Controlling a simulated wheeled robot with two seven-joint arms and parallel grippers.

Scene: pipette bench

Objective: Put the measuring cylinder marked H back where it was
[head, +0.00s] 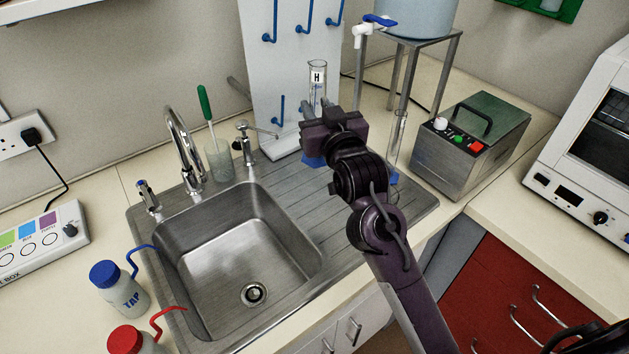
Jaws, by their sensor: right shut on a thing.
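The measuring cylinder marked H (317,84) is clear glass with a black H on a white label near its top. It stands roughly upright over the draining board, in front of the white peg board. My right gripper (325,123) is shut on it, and the gripper and wrist hide its middle. A blue base shows just below the gripper, at the left; I cannot tell whether it touches the draining board. A second clear cylinder (397,138) stands to the right of my right gripper, below the water tank's tap.
The white peg board (290,75) has several blue pegs. The steel sink (235,250) and tap lie left, with a beaker and green brush (218,158) behind. A metal box (470,140) and the tank stand (410,75) stand right. Wash bottles (120,290) stand front left.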

